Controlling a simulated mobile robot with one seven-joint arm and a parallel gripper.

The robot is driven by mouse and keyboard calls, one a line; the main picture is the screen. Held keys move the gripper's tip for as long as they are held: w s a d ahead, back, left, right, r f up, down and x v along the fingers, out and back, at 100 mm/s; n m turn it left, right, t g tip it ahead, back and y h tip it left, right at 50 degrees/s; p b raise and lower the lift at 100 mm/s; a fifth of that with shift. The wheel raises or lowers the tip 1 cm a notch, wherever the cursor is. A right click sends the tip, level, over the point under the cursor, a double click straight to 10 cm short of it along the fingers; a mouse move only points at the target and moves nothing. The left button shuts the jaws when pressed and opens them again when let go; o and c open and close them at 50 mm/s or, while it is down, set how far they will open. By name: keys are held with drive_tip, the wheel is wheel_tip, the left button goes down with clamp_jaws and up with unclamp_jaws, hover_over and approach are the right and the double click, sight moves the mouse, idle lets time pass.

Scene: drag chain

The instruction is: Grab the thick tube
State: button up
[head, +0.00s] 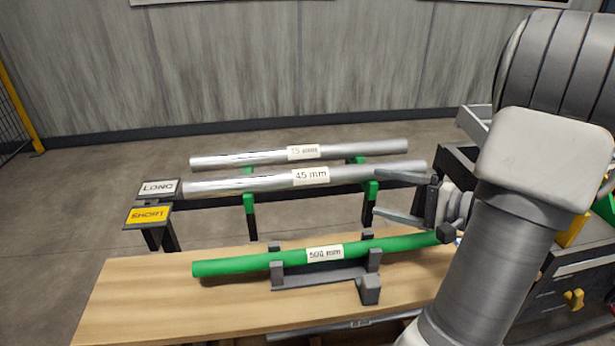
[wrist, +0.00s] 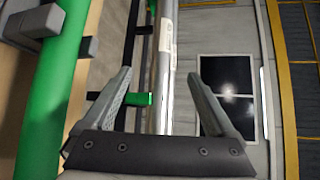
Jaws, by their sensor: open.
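Two silver tubes lie side by side on a rack with green-topped supports. The near tube (head: 250,184) has a label reading 45 mm. The far tube (head: 240,159) has a label I cannot read surely, 15 or 75 mm. In the wrist view, a silver tube (wrist: 163,90) runs between the open fingers of my gripper (wrist: 161,75); I see no contact, and depth is unclear.
A green tube (head: 230,265) labelled 500 mm rests in a dark cradle on the wooden table (head: 130,290), below my gripper. LONG (head: 158,188) and SHORT (head: 147,215) signs stand at the rack's left. A dark cart (head: 545,290) stands at right.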

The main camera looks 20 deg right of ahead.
sight(321, 181)
drive_tip(key=b+x, duration=0.1)
drive_tip(key=x, duration=1)
drive_tip(key=shift+a+b, duration=0.35)
drive_tip(key=x, duration=0.2)
drive_tip(key=b+x, duration=0.1)
drive_tip(key=x, duration=0.1)
drive_tip(key=shift+a+r, duration=0.15)
drive_tip(key=shift+a, duration=0.35)
drive_tip(key=shift+w+a, duration=0.15)
drive_tip(key=shift+w, duration=0.25)
clamp_jaws()
